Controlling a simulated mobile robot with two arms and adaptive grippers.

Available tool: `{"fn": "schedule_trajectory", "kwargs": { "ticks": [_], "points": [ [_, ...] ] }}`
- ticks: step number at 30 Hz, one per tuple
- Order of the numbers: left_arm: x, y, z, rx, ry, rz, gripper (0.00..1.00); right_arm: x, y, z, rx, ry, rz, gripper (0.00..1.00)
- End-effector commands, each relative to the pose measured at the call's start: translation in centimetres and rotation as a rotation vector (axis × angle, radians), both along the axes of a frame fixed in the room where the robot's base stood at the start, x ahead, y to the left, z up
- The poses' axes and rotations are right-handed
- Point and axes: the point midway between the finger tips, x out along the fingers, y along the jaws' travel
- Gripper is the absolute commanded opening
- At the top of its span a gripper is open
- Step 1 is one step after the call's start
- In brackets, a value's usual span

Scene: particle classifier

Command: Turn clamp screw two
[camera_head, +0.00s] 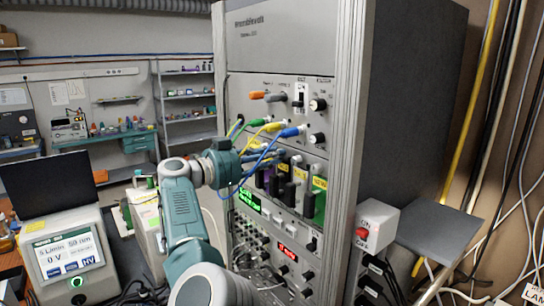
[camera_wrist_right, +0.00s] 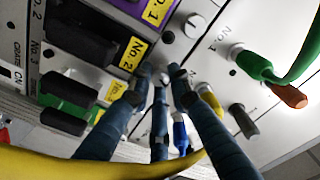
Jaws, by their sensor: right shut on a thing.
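My right gripper (camera_head: 277,156) reaches the front of the rack in the head view. Its dark blue fingers are at the top edge of the modules with black handles. In the right wrist view the three fingers (camera_wrist_right: 161,73) are drawn together, shut on a small screw beside the yellow No. 2 label (camera_wrist_right: 134,52). The fingertips hide most of this screw, so I cannot tell its angle. My left gripper is not in view.
Green, yellow and blue (camera_head: 290,132) cable plugs stick out close above the gripper, and their cables hang near it. A yellow cable (camera_wrist_right: 90,168) crosses the wrist view's foreground. A touch-screen instrument (camera_head: 68,252) and laptop (camera_head: 50,185) stand at left. A red-button box (camera_head: 378,222) is at right.

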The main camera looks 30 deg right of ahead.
Motion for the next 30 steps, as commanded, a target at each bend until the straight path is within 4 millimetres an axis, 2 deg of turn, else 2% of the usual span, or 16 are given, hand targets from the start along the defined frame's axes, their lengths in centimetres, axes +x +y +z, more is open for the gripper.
{"fn": "schedule_trajectory", "kwargs": {
  "ticks": [9,25,26,27,28,30],
  "points": [
    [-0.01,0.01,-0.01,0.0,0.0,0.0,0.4,0.02,0.05,-0.15,-0.007,0.115,0.001,0.0],
    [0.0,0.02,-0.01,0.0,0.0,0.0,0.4,0.02,0.04,-0.13,-0.008,0.135,0.001,0.0],
    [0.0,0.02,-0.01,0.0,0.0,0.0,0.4,0.02,0.04,-0.12,-0.008,0.134,0.001,0.25],
    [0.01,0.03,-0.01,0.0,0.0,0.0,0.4,0.01,0.04,-0.12,-0.009,0.134,0.0,0.33],
    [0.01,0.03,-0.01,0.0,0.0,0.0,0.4,0.02,0.04,-0.11,-0.009,0.134,0.0,0.38],
    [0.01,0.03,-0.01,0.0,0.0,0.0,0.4,0.02,0.03,-0.09,-0.009,0.134,0.0,0.38]
  ]
}}
